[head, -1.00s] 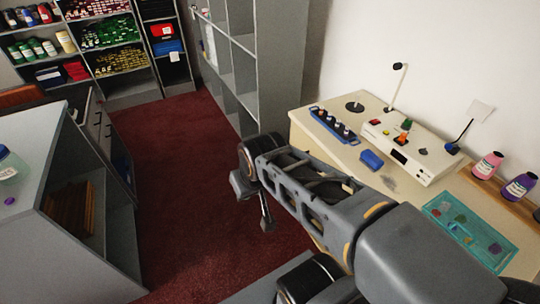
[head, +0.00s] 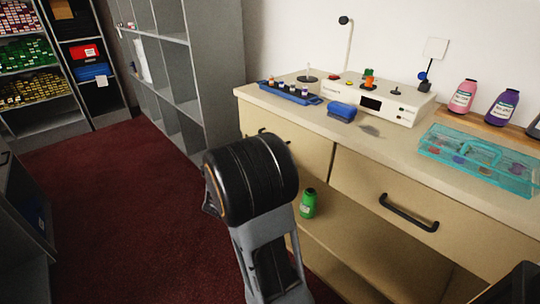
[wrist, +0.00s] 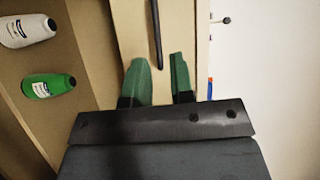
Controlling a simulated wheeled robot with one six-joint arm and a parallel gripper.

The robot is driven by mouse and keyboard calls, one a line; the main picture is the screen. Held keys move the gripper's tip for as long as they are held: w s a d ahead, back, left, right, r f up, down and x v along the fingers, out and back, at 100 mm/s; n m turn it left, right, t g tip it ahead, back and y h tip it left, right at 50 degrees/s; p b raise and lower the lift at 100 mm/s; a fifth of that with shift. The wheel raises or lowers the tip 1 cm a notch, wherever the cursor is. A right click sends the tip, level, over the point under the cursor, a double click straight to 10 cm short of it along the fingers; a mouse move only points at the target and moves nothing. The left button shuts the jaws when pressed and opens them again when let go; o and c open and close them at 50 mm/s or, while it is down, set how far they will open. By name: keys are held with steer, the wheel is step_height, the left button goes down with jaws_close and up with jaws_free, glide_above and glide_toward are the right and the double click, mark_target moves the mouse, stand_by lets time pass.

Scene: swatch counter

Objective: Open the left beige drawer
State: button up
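The left beige drawer (head: 308,158) is in the counter's front, under the top, and looks closed. Its dark bar handle (head: 268,134) shows partly above my arm in the head view. In the wrist view the handle (wrist: 156,30) runs upright in the picture, in front of the beige drawer front (wrist: 183,28). My gripper (wrist: 159,82) has two green fingers spread apart, with nothing between them. The near end of the handle lies just ahead of the gap between the fingertips. In the head view my arm hides the fingers.
The right beige drawer (head: 385,200) has its own black handle (head: 408,213). A green bottle (head: 308,203) stands on the open shelf below; a white bottle (wrist: 28,30) shows beside it in the wrist view. A blue tray (head: 290,93) and teal box (head: 465,152) sit on top.

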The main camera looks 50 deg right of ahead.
steer(key=shift+m+g+h, duration=0.8)
steer(key=shift+m, duration=0.1)
steer(key=x, duration=0.4)
steer(key=s+f+b+x, duration=0.1)
steer(key=x, duration=0.4)
steer(key=d+f+b+x, duration=0.1)
steer(key=x, duration=0.4)
steer(key=shift+s, duration=0.4)
steer(key=shift+c, duration=0.2)
jaws_close()
